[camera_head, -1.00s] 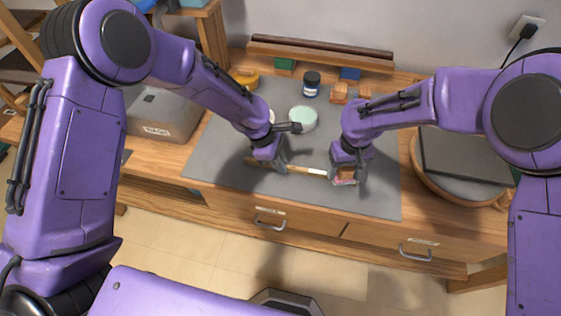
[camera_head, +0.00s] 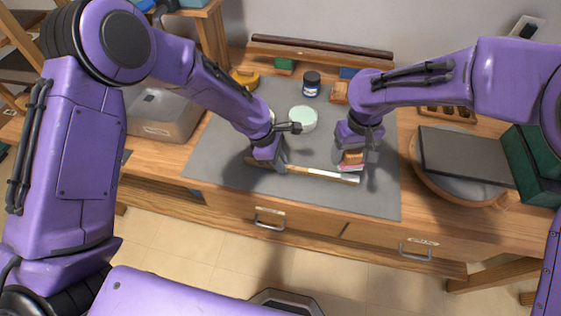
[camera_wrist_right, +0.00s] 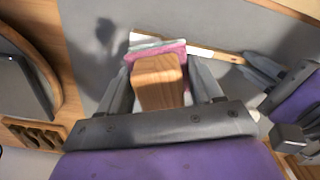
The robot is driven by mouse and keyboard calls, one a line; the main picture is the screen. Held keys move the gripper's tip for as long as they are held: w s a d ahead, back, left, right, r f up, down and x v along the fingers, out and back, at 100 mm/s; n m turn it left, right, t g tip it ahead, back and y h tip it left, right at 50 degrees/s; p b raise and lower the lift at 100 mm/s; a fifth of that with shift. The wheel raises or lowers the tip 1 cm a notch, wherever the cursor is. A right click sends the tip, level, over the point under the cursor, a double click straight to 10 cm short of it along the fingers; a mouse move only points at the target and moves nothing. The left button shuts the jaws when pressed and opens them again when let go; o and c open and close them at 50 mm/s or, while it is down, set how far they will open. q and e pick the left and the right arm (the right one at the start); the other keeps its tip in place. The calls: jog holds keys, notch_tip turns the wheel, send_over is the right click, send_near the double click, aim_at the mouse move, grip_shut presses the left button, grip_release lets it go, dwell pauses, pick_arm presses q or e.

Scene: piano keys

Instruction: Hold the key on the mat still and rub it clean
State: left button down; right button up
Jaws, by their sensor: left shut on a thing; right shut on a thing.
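The key (camera_head: 322,174) is a long wooden stick with a white end, lying flat near the front of the grey mat (camera_head: 225,150). My left gripper (camera_head: 276,166) is shut on its wooden part, left of the middle. My right gripper (camera_head: 354,152) is shut on a wooden block (camera_wrist_right: 158,78) with a pink and pale pad (camera_wrist_right: 172,50) beneath it. In the right wrist view the pad partly overlaps the key; contact cannot be told.
A pale green round tub (camera_head: 303,118) and a dark-lidded jar (camera_head: 311,86) stand behind the grippers. A grey box (camera_head: 160,118) is at left. A round wooden tray (camera_head: 425,182) with a dark slab (camera_head: 465,158) and a green case (camera_head: 535,165) are at right. The mat's front right is clear.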

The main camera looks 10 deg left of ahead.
pick_arm(q)
jog(key=c, duration=1.1)
grip_release()
jog(key=v, duration=1.2)
pick_arm(e)
jog(key=shift+f, duration=0.1)
